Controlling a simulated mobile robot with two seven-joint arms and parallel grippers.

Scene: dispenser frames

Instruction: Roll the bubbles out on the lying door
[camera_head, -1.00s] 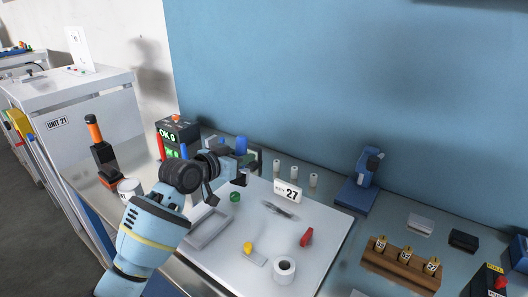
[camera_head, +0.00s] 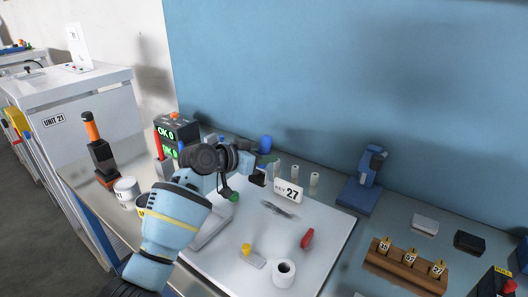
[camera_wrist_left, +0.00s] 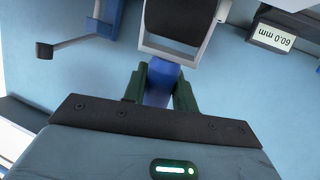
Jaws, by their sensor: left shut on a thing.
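My left gripper (camera_head: 264,160) is shut on the blue handle of a roller. In the left wrist view the blue handle (camera_wrist_left: 160,82) sits between the green fingers (camera_wrist_left: 159,90), and the black roller (camera_wrist_left: 180,18) in its pale frame is beyond it. In the head view the handle's blue end (camera_head: 265,143) shows above the gripper. The gripper is over the far left part of a large white panel (camera_head: 325,225), which looks like the lying door. I cannot tell whether the roller touches it. No bubbles can be made out. My right gripper is out of view.
On the panel are a 27 sign (camera_head: 288,190), a tweezer-like tool (camera_head: 280,209), a red-handled tool (camera_head: 307,238), a white tape roll (camera_head: 284,272), a yellow-knobbed piece (camera_head: 249,254) and a green ring (camera_head: 234,196). White cylinders (camera_head: 314,179) stand behind. A blue stand (camera_head: 363,185) is farther right.

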